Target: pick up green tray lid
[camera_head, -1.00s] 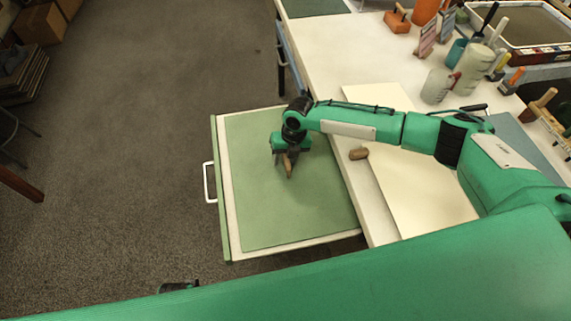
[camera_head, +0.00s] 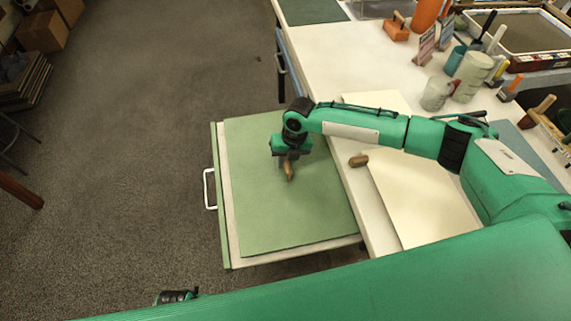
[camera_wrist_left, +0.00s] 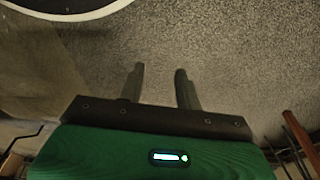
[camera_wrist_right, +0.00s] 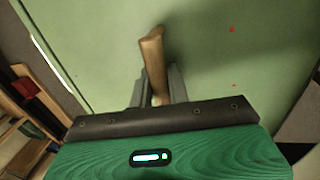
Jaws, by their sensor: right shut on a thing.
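The green tray lid (camera_head: 270,220) is a flat pale green sheet with a brown wooden handle (camera_head: 289,172) near its middle. It lies in or just above the pulled-out drawer (camera_head: 226,235); any gap beneath is hard to judge. My right gripper (camera_head: 287,160) points down over the lid. In the right wrist view its fingers (camera_wrist_right: 158,90) are shut on the wooden handle (camera_wrist_right: 153,58), with the lid (camera_wrist_right: 220,60) behind. My left gripper (camera_wrist_left: 160,85) is open and empty above the floor; only a bit shows at the head view's bottom edge.
The white worktable (camera_head: 330,60) stands right of the drawer. A cream sheet (camera_head: 420,205), a small brown piece (camera_head: 358,160), cups (camera_head: 437,92) and a large tray (camera_head: 530,45) are on it. The drawer's white handle (camera_head: 208,188) sticks out left over open floor (camera_head: 110,180).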

